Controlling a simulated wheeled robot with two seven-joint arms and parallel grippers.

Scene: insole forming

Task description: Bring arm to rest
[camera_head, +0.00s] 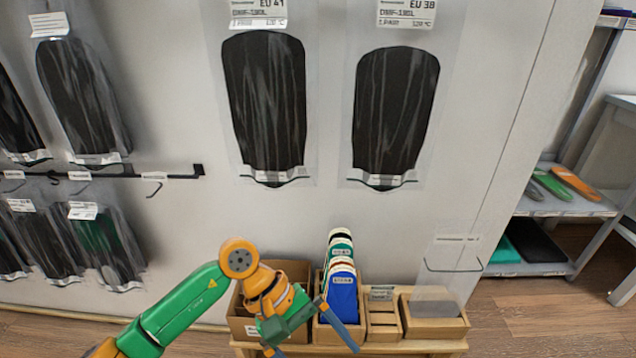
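My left arm, green and orange, comes in from the lower left. Its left gripper (314,350) hangs over the front of the wooden bench, with its two blue-grey fingers spread apart and nothing seen between them. It covers part of a cardboard box (238,322) and the lower left side of a row of upright insoles (343,294), blue at the front with white, red and green ones behind. My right gripper is not in view.
A wooden tray (383,318) and a wooden box with a clear sleeve (437,330) stand at the right of the bench. Packaged black insoles (265,105) (394,110) hang on the wall. A rack (203,170) is at left and a shelf (560,207) at right.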

